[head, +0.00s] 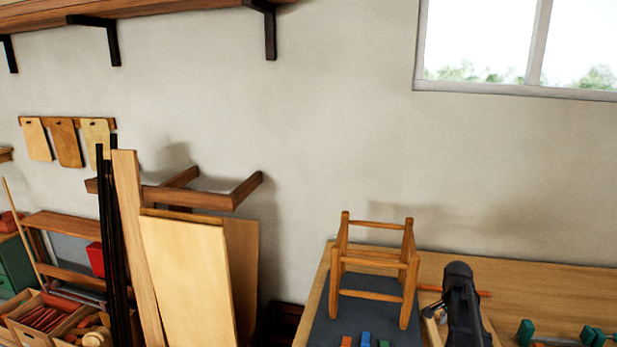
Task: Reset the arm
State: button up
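A dark grey, rounded form (461,305) rises from the bottom edge at the right in the head view, in front of the workbench. It looks like a part of my arm, but I cannot be sure. No gripper fingers can be made out, and I cannot see whether anything is held. A wooden stool frame (374,263) with no seat stands upright on a dark mat (336,305) on the workbench (560,285), left of the dark form.
Small orange, blue and green blocks (365,338) lie at the mat's front. Green-ended clamps (560,336) lie at the right. Leaning boards (188,280) and black bars (112,250) stand left of the bench. Crates (40,318) are at far left. The wall above the bench is clear.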

jog(key=s+a+n, duration=0.6)
jog(key=s+a, duration=0.1)
jog(key=a, duration=0.5)
jog(key=s+a+n+y, duration=0.1)
jog(key=s+a+n, duration=0.6)
jog(key=a, duration=0.5)
jog(key=shift+s+a+n, duration=0.3)
jog(key=shift+s+a, duration=0.05)
